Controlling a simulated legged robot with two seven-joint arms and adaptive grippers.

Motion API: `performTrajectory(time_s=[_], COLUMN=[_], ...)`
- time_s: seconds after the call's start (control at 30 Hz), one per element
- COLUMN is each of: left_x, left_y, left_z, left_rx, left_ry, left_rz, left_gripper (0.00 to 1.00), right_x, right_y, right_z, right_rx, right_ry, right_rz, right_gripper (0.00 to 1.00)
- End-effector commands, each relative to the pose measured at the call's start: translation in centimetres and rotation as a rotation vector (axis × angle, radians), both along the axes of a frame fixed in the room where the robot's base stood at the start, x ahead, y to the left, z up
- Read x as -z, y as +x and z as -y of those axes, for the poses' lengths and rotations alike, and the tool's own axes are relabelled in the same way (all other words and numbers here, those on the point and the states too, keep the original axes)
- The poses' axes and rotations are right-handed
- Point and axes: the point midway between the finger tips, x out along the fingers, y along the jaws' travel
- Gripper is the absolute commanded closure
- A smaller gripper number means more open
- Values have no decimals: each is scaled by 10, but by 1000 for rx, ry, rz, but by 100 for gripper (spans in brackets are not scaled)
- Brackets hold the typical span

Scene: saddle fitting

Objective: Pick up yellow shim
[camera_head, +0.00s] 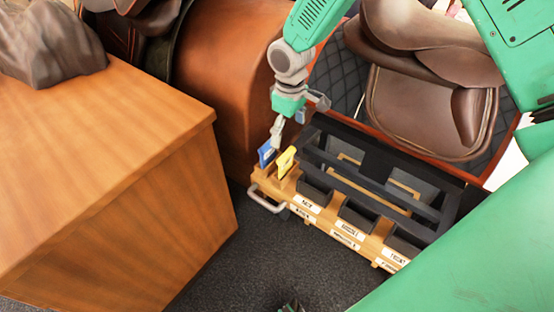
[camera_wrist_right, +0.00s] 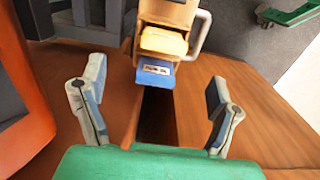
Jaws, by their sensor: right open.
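The yellow shim (camera_head: 286,161) stands upright at the left end of a wooden rack in the head view. A blue shim (camera_head: 266,153) stands just left of it. In the right wrist view, the yellow shim (camera_wrist_right: 163,42) lies beyond the blue shim (camera_wrist_right: 155,74), which carries a small label. My right gripper (camera_head: 298,122) is above the shims at the rack's end. Its fingers (camera_wrist_right: 155,90) are spread wide with nothing between them, apart from both shims. The shims' lower parts are hidden in the holder.
The wooden rack (camera_head: 318,213) has labelled dark bins and a metal handle (camera_head: 266,200) at its left end. A brown saddle (camera_head: 425,100) is behind it. Dark floor lies in front.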

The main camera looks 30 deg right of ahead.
Motion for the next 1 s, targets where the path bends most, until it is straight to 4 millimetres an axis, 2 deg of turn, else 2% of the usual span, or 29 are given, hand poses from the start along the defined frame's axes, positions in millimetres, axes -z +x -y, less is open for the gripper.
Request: performTrajectory(time_s=[0.03,0.23,0.57,0.83,1.0], left_x=[5,14,20,35,35], left_y=[0,0,0,0,0], left_z=[0,0,0,0,0], left_rx=[0,-1,0,0,-1], left_ry=[0,0,0,0,0], left_rz=[-1,-1,0,0,0], left_gripper=[64,64,64,64,64], right_x=[15,54,76,115,118], right_y=[-1,0,0,0,0], right_z=[-1,1,0,-4,-3], right_rx=[-1,1,0,1,1], right_ry=[1,4,5,3,4], right_rz=[-4,-3,-1,-2,-1], right_gripper=[17,17,17,17,17])
